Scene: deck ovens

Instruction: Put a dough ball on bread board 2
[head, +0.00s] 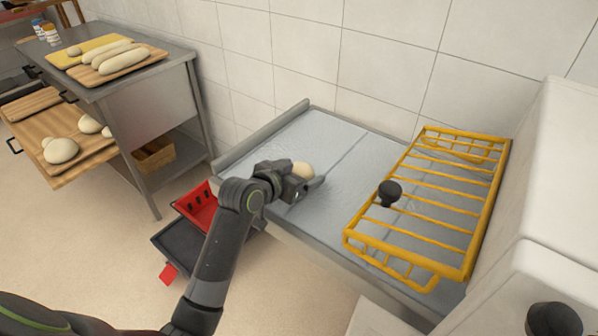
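A pale dough ball (302,170) is at my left gripper (309,184), over the grey flat surface. The near finger lies along the ball's near side; the far finger is hidden, so I cannot tell whether the gripper has closed on it. Several wooden boards are at the left: one on the steel table (160,54) bears long loaves, a lower pulled-out one (80,168) bears several dough balls (61,151), and an empty-looking one (30,104) lies behind it. No number shows, so I cannot tell which is bread board 2. My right gripper is not in view.
A red bin (197,206) and dark tray (180,250) are on the floor. A wooden crate (155,154) sits under the steel table.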

